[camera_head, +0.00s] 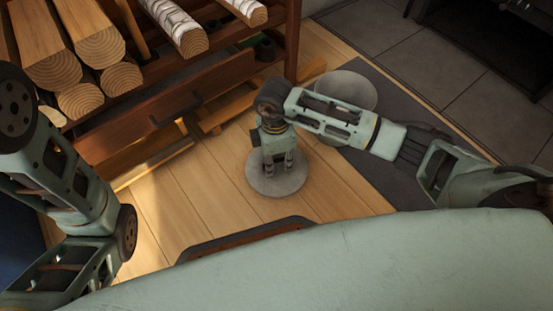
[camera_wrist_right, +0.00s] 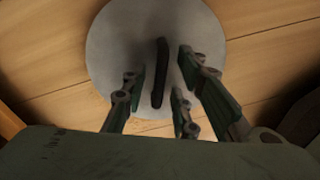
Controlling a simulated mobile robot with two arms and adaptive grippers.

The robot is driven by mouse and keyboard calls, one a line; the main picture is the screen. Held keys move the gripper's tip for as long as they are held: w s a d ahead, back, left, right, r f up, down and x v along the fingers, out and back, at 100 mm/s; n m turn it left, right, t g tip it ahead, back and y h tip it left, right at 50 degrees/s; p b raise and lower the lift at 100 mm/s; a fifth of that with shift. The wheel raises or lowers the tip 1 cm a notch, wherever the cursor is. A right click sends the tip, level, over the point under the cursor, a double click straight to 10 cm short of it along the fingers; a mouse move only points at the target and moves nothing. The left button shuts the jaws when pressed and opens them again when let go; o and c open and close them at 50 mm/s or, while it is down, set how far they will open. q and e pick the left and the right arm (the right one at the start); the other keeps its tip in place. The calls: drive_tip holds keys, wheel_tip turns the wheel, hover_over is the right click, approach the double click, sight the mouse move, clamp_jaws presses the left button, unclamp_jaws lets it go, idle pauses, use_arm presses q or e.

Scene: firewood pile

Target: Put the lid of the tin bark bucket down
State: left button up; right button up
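The lid (camera_head: 262,187) is a round grey disc and appears to lie flat on the wooden floor in the head view. In the right wrist view the lid (camera_wrist_right: 110,45) shows a dark bar handle (camera_wrist_right: 160,70) across its middle. My right gripper (camera_head: 279,168) points down over the lid. In the right wrist view its fingers (camera_wrist_right: 160,88) are spread on both sides of the handle, with gaps, and hold nothing. A second round grey top (camera_head: 346,88), perhaps the bucket, is partly hidden behind my right arm. My left gripper is out of view.
A wooden rack (camera_head: 165,95) with cut logs (camera_head: 100,45) stands at the upper left. A dark mat (camera_head: 375,175) lies under my right forearm, with grey tiles (camera_head: 400,45) beyond. The wooden floor (camera_head: 185,200) left of the lid is clear.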

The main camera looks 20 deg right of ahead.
sight(276, 165)
wheel_tip(276, 165, up, 12)
drive_tip(key=p, duration=0.8)
drive_tip(key=shift+w+f+p, duration=0.15)
drive_tip(key=shift+w+p, duration=0.25)
